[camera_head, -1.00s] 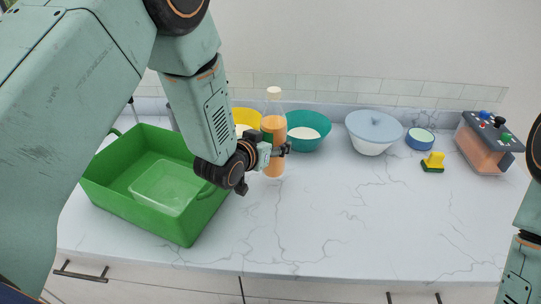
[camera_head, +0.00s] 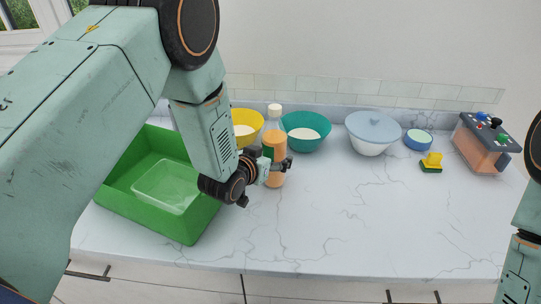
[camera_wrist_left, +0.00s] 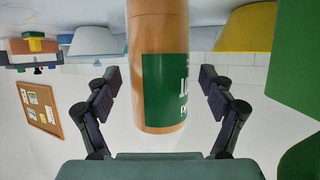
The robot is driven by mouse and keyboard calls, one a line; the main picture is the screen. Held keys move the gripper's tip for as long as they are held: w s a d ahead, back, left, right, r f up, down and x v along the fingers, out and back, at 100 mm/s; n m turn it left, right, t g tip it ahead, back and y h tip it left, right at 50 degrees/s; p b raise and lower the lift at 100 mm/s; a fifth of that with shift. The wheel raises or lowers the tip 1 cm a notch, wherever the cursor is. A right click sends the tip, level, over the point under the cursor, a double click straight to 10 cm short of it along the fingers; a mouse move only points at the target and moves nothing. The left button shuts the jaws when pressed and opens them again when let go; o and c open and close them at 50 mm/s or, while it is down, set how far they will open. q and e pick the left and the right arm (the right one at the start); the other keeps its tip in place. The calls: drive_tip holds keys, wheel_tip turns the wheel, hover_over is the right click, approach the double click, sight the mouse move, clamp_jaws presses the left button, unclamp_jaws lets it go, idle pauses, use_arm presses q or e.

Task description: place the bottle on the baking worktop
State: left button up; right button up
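The bottle (camera_head: 275,150) is orange with a green label and a pale cap. It appears to stand upright on the white marbled worktop (camera_head: 370,225), in front of the yellow and teal bowls. My left gripper (camera_head: 281,165) is at the bottle's middle. In the left wrist view, which is upside down, the bottle (camera_wrist_left: 157,55) is between the two spread fingers of my left gripper (camera_wrist_left: 158,85), with a gap on each side. The bottle's base is outside that view. My right arm shows at the right edge, but its gripper is not in view.
A green bin (camera_head: 190,225) with a clear container stands left. A blue dish (camera_head: 418,140), sponge (camera_head: 431,163) and button box (camera_head: 482,145) stand right. The front middle is clear.

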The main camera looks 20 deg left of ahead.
sight(268, 142)
use_arm(q)
drive_tip(key=shift+w+d+f, duration=0.1)
drive_tip(key=shift+w, duration=0.15)
drive_tip(key=p+v, duration=0.3)
drive_tip(key=v, duration=0.3)
drive_tip(key=shift+s+r+p, duration=0.2)
drive_tip(key=shift+r+p, duration=0.05)
drive_tip(key=shift+p, duration=0.05)
drive_tip(key=shift+s, duration=0.5)
drive_tip(key=shift+s+a+r, duration=0.1)
drive_tip(key=shift+a, duration=0.1)
drive_tip(key=b+x, duration=0.4)
drive_tip(key=x, duration=0.3)
drive_tip(key=shift+w+f, duration=0.3)
drive_tip(key=shift+r, duration=2.65)
